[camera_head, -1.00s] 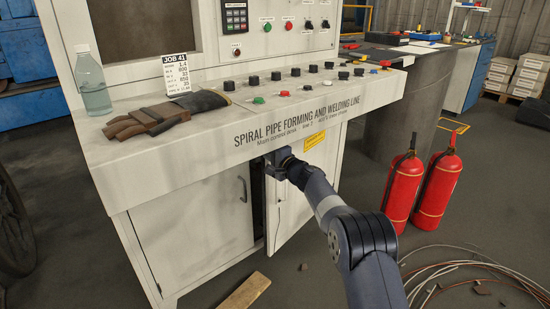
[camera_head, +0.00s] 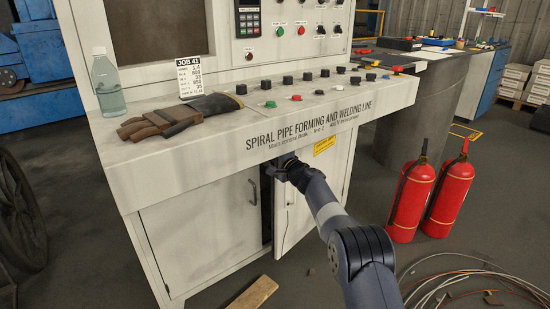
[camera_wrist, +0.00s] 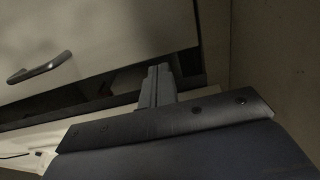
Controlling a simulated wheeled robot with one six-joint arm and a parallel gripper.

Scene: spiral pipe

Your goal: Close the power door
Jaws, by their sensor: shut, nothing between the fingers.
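The white control desk (camera_head: 265,143) has a two-door cabinet below it. The left door (camera_head: 200,232) is flush with the cabinet front. The right door (camera_head: 295,217) stands slightly ajar, with a dark gap (camera_head: 267,205) between the two. My gripper (camera_head: 274,170) is at the top of this gap, just under the desk ledge; my arm partly covers the right door. In the wrist view, my gripper's fingers (camera_wrist: 159,86) are together and empty, pointing toward the dark opening. A door with a metal handle (camera_wrist: 39,68) shows there. I cannot tell whether the fingers touch a door.
Two red fire extinguishers (camera_head: 409,200) stand on the floor to the right. Loose cables (camera_head: 470,285) lie at the lower right. A wooden board (camera_head: 252,293) lies before the cabinet. Gloves (camera_head: 180,118) and a bottle (camera_head: 107,84) are on the desk ledge.

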